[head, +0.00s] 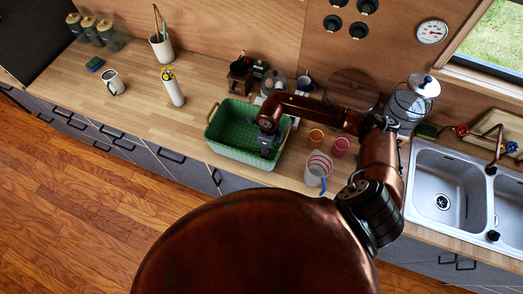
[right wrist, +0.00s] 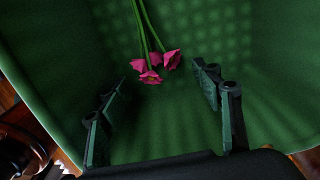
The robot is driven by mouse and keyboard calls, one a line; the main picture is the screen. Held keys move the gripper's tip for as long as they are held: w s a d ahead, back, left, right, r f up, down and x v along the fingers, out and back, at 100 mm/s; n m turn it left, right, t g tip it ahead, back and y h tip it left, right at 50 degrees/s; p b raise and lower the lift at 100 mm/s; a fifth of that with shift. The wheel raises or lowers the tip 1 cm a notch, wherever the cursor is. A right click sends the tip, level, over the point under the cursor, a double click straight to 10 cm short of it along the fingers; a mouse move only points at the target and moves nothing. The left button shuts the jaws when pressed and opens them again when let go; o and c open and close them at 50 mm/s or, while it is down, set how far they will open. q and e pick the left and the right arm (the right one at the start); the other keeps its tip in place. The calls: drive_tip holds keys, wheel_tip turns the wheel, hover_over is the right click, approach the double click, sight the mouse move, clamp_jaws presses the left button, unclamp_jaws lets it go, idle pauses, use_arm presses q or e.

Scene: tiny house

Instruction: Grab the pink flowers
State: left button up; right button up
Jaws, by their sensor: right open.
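The pink flowers (right wrist: 152,67) show in the right wrist view, several pink blooms on green stems inside a green basket (right wrist: 100,45). In the head view the basket (head: 230,132) stands on the counter, and I cannot make out the flowers there. My right gripper (head: 268,150) reaches down into the basket from the right. In the right wrist view its two fingers (right wrist: 163,105) are spread apart, with the blooms just beyond and between the fingertips. The fingers do not touch the flowers. My left gripper is not in view.
A white vase with yellow flowers (head: 172,87) and a mug (head: 113,82) stand left of the basket. A measuring cup (head: 318,168), an orange cup (head: 315,138) and a pink cup (head: 341,146) stand to its right. A sink (head: 440,175) lies further right.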

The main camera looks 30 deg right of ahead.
drive_tip(key=shift+f, duration=1.2)
drive_tip(key=shift+c, duration=0.5)
drive_tip(key=c, duration=1.2)
